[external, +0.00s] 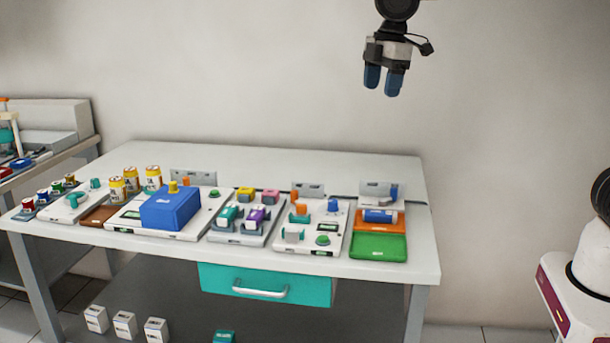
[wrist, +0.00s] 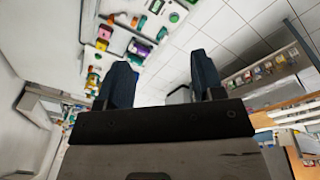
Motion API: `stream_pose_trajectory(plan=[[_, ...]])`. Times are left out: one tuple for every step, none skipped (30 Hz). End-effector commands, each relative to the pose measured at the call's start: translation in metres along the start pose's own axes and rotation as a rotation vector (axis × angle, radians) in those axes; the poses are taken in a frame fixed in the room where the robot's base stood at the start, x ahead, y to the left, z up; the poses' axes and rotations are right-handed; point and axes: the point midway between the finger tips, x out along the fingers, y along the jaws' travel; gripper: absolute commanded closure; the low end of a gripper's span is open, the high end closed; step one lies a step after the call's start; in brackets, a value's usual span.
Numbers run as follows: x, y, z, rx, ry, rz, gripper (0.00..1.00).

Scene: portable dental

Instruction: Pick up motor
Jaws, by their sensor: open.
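A blue-and-white cylinder (external: 380,216) lies on its side on the orange pad (external: 391,222) at the right end of the white table. It may be the motor, but no label makes this sure. My gripper (external: 382,82) hangs high above the back right of the table, fingers pointing down, far from every object. It is open and empty; its two blue fingers also show apart in the wrist view (wrist: 161,62). The cylinder cannot be told clearly in the wrist view.
A green pad (external: 378,247) lies in front of the orange one. White panels with small coloured parts (external: 298,243), a blue box (external: 171,208) and yellow cans (external: 153,177) stand to the left. Upright grey plates (external: 309,190) stand behind. The table's back strip is clear.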

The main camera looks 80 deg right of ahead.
Motion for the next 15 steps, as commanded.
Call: stream_pose_trajectory(plan=[[0.006,0.008,-0.011,-0.026,-0.004,-0.004,0.38],[0.01,0.012,-0.017,-0.042,-0.006,-0.006,0.38],[0.014,0.018,-0.025,-0.063,-0.008,-0.009,0.38],[0.017,0.022,-0.031,-0.08,-0.01,-0.011,0.38],[0.021,0.026,-0.037,-0.096,-0.012,-0.012,0.38],[0.025,0.032,-0.045,-0.119,-0.014,-0.015,0.38],[0.029,0.036,-0.051,-0.134,-0.015,-0.017,0.38],[0.032,0.04,-0.057,-0.151,-0.016,-0.018,0.38],[0.037,0.045,-0.065,-0.173,-0.018,-0.021,0.38],[0.041,0.049,-0.07,-0.189,-0.02,-0.023,0.38],[0.045,0.053,-0.077,-0.205,-0.021,-0.025,0.38],[0.05,0.058,-0.084,-0.227,-0.023,-0.027,0.38],[0.055,0.062,-0.09,-0.244,-0.024,-0.029,0.38],[0.059,0.066,-0.096,-0.259,-0.025,-0.031,0.38],[0.065,0.071,-0.103,-0.282,-0.027,-0.034,0.38]])
